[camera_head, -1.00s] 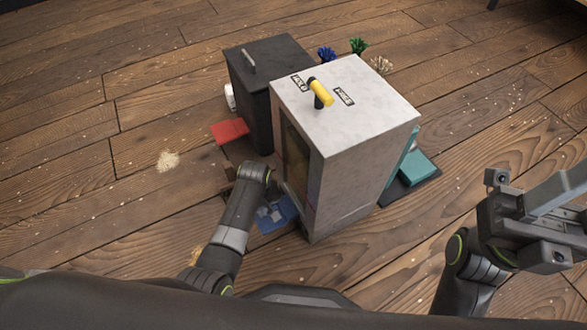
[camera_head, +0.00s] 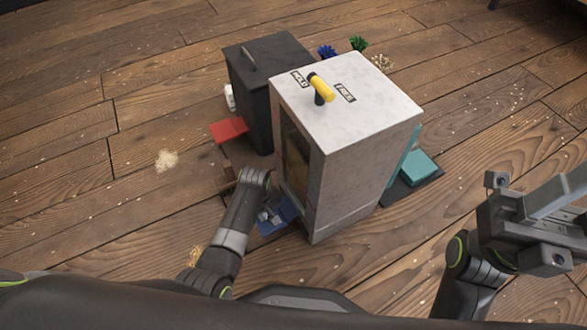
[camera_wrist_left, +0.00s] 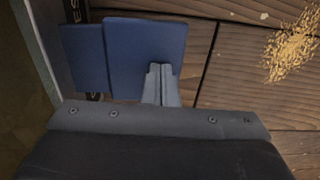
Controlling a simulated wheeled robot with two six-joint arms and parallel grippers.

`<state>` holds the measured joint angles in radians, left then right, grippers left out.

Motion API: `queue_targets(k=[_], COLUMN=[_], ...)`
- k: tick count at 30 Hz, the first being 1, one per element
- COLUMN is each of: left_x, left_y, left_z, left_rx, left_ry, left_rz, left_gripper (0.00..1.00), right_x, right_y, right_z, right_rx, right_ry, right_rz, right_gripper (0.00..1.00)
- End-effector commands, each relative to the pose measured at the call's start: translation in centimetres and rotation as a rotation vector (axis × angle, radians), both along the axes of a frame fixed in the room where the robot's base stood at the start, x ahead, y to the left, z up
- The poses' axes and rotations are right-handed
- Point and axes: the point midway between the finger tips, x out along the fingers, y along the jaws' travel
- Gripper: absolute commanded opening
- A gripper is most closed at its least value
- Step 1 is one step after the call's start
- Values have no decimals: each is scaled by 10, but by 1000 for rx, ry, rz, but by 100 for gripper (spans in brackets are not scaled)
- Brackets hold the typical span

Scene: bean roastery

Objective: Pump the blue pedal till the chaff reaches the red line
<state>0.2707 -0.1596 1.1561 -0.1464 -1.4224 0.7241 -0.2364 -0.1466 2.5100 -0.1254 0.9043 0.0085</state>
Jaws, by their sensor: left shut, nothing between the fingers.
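The blue pedal (camera_head: 279,217) is low at the front left foot of the pale grey cabinet (camera_head: 352,165). It shows as a broad blue plate in the left wrist view (camera_wrist_left: 140,45). My left gripper (camera_wrist_left: 161,82) is shut and empty, its fingertips over the pedal's near edge; whether they touch is unclear. In the head view my forearm partly covers the pedal. The cabinet's narrow window (camera_head: 295,160) is dark with a dull amber tint; I cannot make out a chaff level or red line. My right gripper (camera_head: 540,222) is at the far right, away from the cabinet; its fingers are unclear.
A yellow-handled lever (camera_head: 321,88) is on the cabinet top between HOLD and FREE labels. A dark bin (camera_head: 262,85) with a red pedal (camera_head: 229,129) stands behind left. A teal block (camera_head: 418,168) lies right. Chaff piles (camera_head: 166,160) dot the open floor.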

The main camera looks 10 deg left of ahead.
Motion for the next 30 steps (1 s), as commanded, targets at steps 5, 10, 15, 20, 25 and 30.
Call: queue_targets(k=[5,10,15,20,25,30], left_x=[0,0,0,0,-1,-1], left_y=[1,1,1,1,1,2], left_z=[0,-2,-9,-17,-21,-21], left_rx=[1,1,1,2,2,3], left_ry=[1,1,2,1,2,3], left_rz=[0,0,0,0,0,0], left_gripper=[0,0,0,0,0,0], right_x=[0,0,0,0,0,0], right_y=[0,0,0,0,0,0], right_z=[0,-1,-5,-9,-10,-9], right_rx=[0,0,1,0,0,0], right_ry=[0,0,0,0,0,0], right_rz=[0,0,0,0,0,0], right_gripper=[46,46,46,46,46,46])
